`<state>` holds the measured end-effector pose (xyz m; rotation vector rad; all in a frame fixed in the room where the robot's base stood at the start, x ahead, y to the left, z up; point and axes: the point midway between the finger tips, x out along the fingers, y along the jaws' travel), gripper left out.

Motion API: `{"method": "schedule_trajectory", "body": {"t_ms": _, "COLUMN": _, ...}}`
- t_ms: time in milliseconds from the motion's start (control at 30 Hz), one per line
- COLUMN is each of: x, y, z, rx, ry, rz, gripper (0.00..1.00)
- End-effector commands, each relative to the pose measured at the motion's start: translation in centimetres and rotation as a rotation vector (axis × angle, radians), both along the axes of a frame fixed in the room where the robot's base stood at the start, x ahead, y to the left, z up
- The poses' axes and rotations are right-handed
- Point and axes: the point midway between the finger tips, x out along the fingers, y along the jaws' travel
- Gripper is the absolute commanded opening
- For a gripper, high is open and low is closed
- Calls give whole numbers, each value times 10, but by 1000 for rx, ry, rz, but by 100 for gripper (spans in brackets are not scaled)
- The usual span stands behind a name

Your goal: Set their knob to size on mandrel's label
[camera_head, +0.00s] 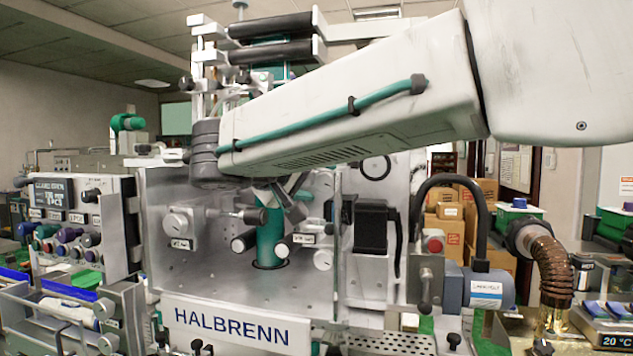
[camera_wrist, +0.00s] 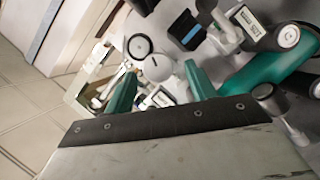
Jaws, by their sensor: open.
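A green cylinder that looks like the mandrel (camera_head: 270,238) stands upright in the middle of the machine, its top hidden by my arm. In the wrist view a green cylinder (camera_wrist: 262,70) lies at the right. A pale round knob (camera_head: 178,222) sits on the machine's left panel above a small white label (camera_head: 181,244), too small to read. The wrist view shows a pale round knob (camera_wrist: 158,67) just beyond my fingertips. My gripper (camera_wrist: 160,88) is open, its two green fingers apart and empty. I cannot tell whether they touch anything. A larger label (camera_wrist: 247,20) is blurred.
A control box (camera_head: 80,215) with a display and several coloured knobs stands at the left. A blue-grey motor (camera_head: 488,290) and a copper hose (camera_head: 545,265) stand at the right. Boxes are stacked behind.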

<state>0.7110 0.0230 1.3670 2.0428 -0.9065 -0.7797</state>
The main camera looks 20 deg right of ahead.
Motion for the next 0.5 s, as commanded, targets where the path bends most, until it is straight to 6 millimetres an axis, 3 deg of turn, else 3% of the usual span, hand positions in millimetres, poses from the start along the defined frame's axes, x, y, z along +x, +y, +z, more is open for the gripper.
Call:
{"method": "schedule_trajectory", "body": {"t_ms": 267, "x": -25, "y": 39, "z": 11, "rx": 1, "ry": -1, "rz": 6, "gripper": 56}}
{"method": "schedule_trajectory", "body": {"t_ms": 500, "x": -34, "y": 50, "z": 13, "rx": 0, "ry": 1, "rz": 2, "gripper": 56}}
